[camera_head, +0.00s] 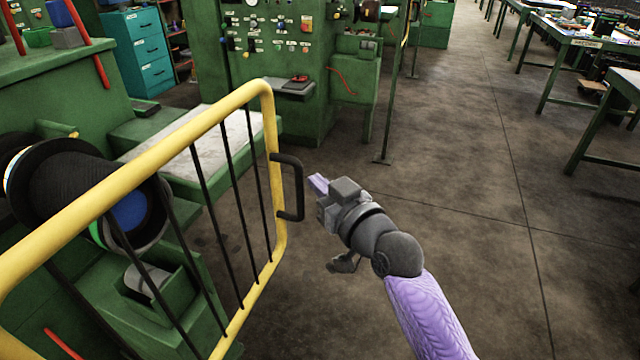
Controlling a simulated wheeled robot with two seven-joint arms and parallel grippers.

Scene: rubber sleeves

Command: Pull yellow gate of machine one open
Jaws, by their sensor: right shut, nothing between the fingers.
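The yellow gate (172,143) with black vertical bars stands at the left, in front of a green machine (60,90). Its black handle (299,188) sticks out from the gate's right post. My right gripper (318,184) is shut and empty, with its purple fingertips pointing left, just to the right of the handle. I cannot tell whether the fingertips touch the handle. My left gripper is out of view.
A dark roller (85,185) with a blue end lies behind the gate bars. A green control cabinet (270,60) stands at the back, and a teal drawer unit (140,50) at the back left. Green work tables (560,45) line the right. The floor (450,180) between is clear.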

